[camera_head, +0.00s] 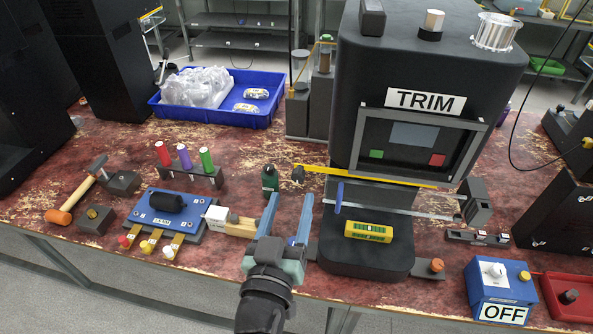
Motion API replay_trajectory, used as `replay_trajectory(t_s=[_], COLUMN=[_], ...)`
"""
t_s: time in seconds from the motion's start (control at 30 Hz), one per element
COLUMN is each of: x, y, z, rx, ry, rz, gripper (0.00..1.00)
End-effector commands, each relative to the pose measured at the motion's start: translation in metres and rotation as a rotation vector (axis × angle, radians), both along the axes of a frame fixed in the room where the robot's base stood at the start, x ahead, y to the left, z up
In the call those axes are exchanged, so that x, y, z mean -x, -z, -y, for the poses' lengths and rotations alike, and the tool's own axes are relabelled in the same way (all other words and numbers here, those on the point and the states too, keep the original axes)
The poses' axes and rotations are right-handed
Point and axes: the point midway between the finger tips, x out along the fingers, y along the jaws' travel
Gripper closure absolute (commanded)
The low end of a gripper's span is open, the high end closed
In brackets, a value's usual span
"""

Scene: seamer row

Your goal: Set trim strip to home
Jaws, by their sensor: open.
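A black machine (440,75) labelled TRIM stands on the worktable right of centre, with a framed panel (417,143) showing a green and a red patch. Below the panel, a yellow bar (315,170) runs across, and a thin metal strip (425,214) lies lower, with an upright blue handle (339,197) near its left end. I cannot tell which part is the trim strip, and no home mark is readable. My gripper (291,199) is open, its blue fingers apart, just left of the blue handle. I see nothing held between them.
A yellow level-like block (368,231) sits on the machine's black base (365,264). A blue dial box (502,285) reading OFF stands at front right, beside a red tray (570,285). A blue plate (147,216), wood-handled tool (238,227) and mallet (75,192) lie left. A blue bin (205,116) is behind.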

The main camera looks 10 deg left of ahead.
Motion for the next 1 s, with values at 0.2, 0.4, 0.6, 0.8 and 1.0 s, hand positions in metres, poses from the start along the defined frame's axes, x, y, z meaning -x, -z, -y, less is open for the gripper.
replay_trajectory(t_s=[0.2,0.4,0.6,0.8,1.0], x=[-0.037,-0.054,-0.059,-0.059,-0.059], y=[-0.004,-0.001,0.0,0.0,0.0], z=[0.0,0.0,0.0,0.0,0.0], rx=[-0.002,-0.002,-0.001,-0.001,-0.001], ry=[0.0,0.0,0.0,0.0,0.0], rz=[0.0,0.0,0.001,0.001,0.001], gripper=[0.41,0.41,0.41,0.42,0.78])
